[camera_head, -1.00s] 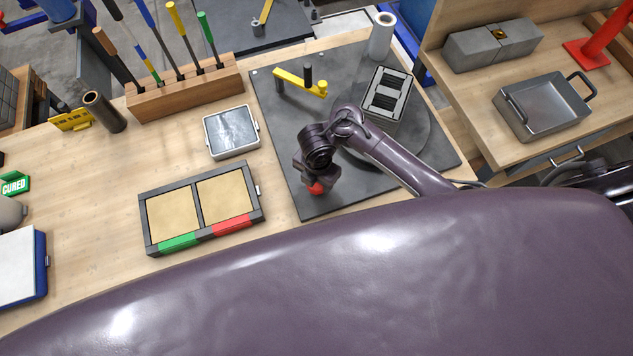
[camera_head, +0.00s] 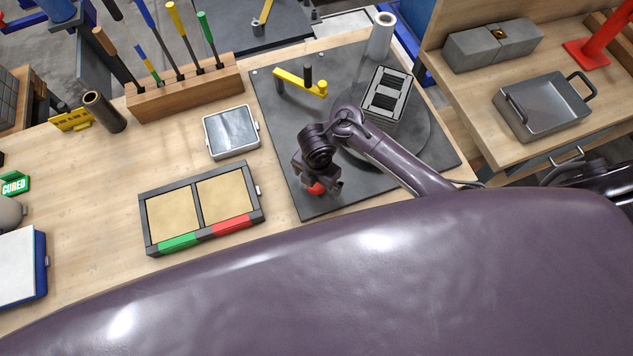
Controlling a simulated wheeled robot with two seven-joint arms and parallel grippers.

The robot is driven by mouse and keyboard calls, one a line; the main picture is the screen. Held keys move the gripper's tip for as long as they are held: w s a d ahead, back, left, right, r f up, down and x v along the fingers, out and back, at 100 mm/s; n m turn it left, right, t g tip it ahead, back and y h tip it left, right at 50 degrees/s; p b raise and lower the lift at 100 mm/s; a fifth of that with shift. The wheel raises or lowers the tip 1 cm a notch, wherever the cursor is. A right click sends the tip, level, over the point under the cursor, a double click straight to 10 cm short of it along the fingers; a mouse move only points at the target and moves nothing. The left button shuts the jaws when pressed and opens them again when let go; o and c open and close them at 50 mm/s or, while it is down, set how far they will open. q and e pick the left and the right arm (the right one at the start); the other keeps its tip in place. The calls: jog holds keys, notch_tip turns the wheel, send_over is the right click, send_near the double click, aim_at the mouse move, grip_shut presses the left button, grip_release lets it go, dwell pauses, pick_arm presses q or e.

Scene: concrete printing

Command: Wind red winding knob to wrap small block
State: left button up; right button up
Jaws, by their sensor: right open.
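The red winding knob (camera_head: 317,188) is near the front edge of the dark plate (camera_head: 273,121), partly hidden by my right gripper. My right gripper (camera_head: 322,184) is open, with its fingers down at the knob; whether they touch it cannot be told. The small block (camera_head: 388,96), grey with dark slots on top, stands on a round dark turntable (camera_head: 418,143) on the plate. Part of the turntable is hidden behind my right arm. A roll of clear film (camera_head: 381,36) stands upright at the plate's back corner. My left gripper is not in view.
A yellow crank arm (camera_head: 300,82) stands on the plate. Left of the plate are a small grey tray (camera_head: 231,132), a two-part sand tray (camera_head: 149,241) and a wooden tool rack (camera_head: 186,92). A metal pan (camera_head: 543,104) sits on the right-hand table.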

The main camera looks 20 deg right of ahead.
jog(key=shift+a+r, duration=0.2)
jog(key=shift+r, duration=1.75)
jog(key=shift+w+a+r, duration=0.1)
jog(key=shift+a+r, duration=0.05)
jog(key=shift+r, duration=0.65)
jog(key=shift+d+r, duration=0.25)
jog(key=shift+d, duration=0.05)
